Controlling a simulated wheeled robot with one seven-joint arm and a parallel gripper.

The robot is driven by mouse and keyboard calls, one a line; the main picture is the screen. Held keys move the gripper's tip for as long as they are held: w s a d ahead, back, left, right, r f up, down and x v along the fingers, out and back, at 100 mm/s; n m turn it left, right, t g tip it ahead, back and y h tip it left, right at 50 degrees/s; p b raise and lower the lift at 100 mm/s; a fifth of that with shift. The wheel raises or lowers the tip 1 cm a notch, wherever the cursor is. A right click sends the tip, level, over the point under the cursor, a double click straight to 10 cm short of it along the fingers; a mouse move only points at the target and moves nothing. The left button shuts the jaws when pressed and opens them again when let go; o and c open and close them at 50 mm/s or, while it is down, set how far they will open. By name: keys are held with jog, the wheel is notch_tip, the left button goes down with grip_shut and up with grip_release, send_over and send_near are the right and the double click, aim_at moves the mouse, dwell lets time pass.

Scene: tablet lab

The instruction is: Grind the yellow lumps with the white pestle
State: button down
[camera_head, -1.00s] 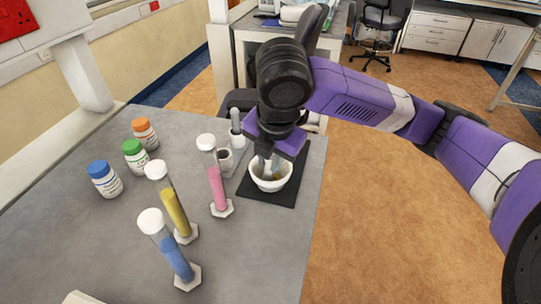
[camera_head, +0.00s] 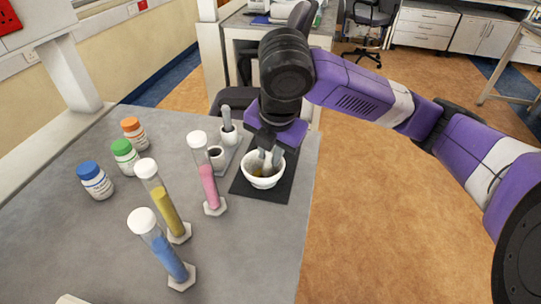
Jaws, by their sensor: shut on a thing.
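A white mortar bowl (camera_head: 263,181) stands on a black mat (camera_head: 282,190) near the table's right edge. Something yellow shows inside the bowl, small and partly hidden by my gripper. My gripper (camera_head: 266,160) points down into the bowl's opening and is shut on the white pestle (camera_head: 263,165), whose lower part reaches into the bowl. Most of the pestle is hidden by the fingers and the bowl's rim.
Left of the mat stand a small white cup (camera_head: 216,157) and a white holder (camera_head: 229,136) with a grey-handled tool. Tubes with pink (camera_head: 208,185), yellow (camera_head: 167,213) and blue (camera_head: 170,260) contents stand further left. Several capped jars (camera_head: 95,182) stand at the far left.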

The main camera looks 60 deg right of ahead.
jog(key=shift+w+a+f, duration=0.1)
jog(key=shift+w+a, duration=0.05)
jog(key=shift+a, duration=0.4)
jog(key=shift+w+a, duration=0.15)
jog(key=shift+a, duration=0.35)
jog(key=shift+s+d, duration=0.2)
jog(key=shift+s, duration=0.35)
jog(key=shift+s+d, duration=0.1)
jog(key=shift+d, duration=0.45)
jog(key=shift+w+d, duration=0.35)
jog(key=shift+w, duration=0.2)
jog(key=shift+w+a+p, duration=0.1)
jog(key=shift+a+p, duration=0.2)
jog(key=shift+a, duration=0.8)
jog(key=shift+s+d, duration=0.25)
jog(key=shift+s, duration=0.25)
